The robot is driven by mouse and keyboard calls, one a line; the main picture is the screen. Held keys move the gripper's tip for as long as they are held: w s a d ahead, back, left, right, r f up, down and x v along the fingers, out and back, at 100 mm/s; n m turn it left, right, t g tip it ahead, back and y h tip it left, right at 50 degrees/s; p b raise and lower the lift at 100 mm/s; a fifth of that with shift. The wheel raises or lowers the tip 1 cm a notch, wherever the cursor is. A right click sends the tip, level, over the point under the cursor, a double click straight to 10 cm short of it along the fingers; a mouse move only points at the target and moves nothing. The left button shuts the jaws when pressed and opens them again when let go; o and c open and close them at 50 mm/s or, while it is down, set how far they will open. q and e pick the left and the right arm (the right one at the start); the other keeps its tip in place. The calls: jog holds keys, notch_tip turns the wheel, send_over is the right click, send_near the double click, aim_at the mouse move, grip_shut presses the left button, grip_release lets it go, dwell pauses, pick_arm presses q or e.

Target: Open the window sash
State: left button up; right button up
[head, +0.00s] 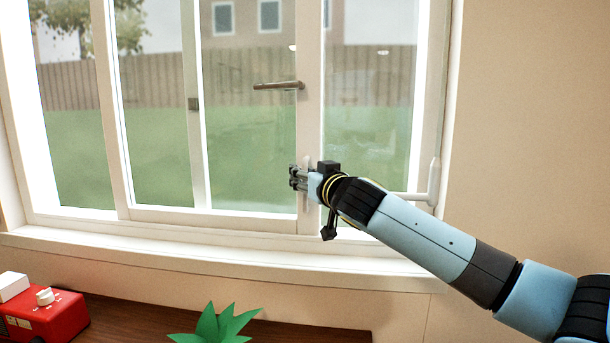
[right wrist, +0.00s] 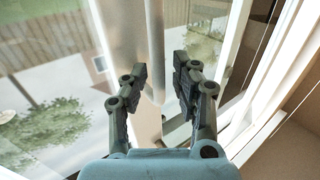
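The white-framed window shows in the head view, with a sash (head: 311,120) whose upright stile stands right of centre. A brown lever handle (head: 278,86) sits on that stile, pointing left. My right gripper (head: 292,178) is in front of the stile, below the lever handle. In the right wrist view its two fingers (right wrist: 160,82) are apart, with a pale upright bar (right wrist: 155,45) showing between and beyond them. I cannot tell whether the fingers touch the bar. My left gripper is not in view.
A white sill (head: 200,250) runs below the window. A green spiky plant (head: 218,325) and a red box-like appliance (head: 45,315) stand on the brown surface (head: 130,318) below. Bare wall (head: 530,130) lies to the right.

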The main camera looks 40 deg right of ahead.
jog(key=shift+o, duration=0.2)
jog(key=v, duration=1.2)
dwell(0.4)
